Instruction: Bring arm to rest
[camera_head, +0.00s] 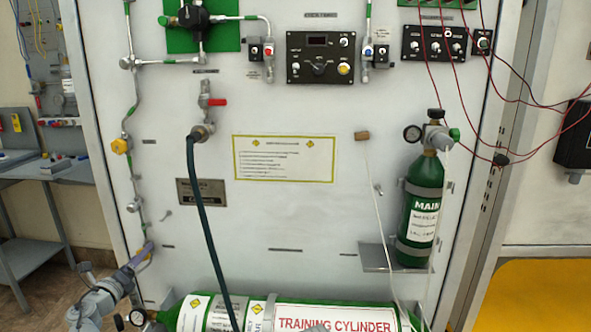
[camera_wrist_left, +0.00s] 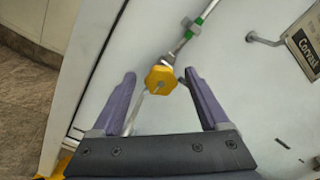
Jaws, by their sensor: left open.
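My left gripper (camera_head: 143,250) has purple fingers and is at the lower left of the panel in the head view. In the left wrist view my left gripper (camera_wrist_left: 160,76) is open, its two fingers spread apart with nothing held. A yellow knob (camera_wrist_left: 160,80) on a thin pipe shows between the fingertips in that view; whether the fingers touch it, I cannot tell. In the head view the fingers mostly cover this knob.
Another yellow knob (camera_head: 121,146) sits higher on the pipe. A dark green hose (camera_head: 205,220) hangs to the training cylinder (camera_head: 335,322) below. A green MAIN cylinder (camera_head: 423,195) stands on a shelf (camera_head: 376,257) at right. A small hook (camera_wrist_left: 262,39) juts from the panel. Red wires hang at upper right.

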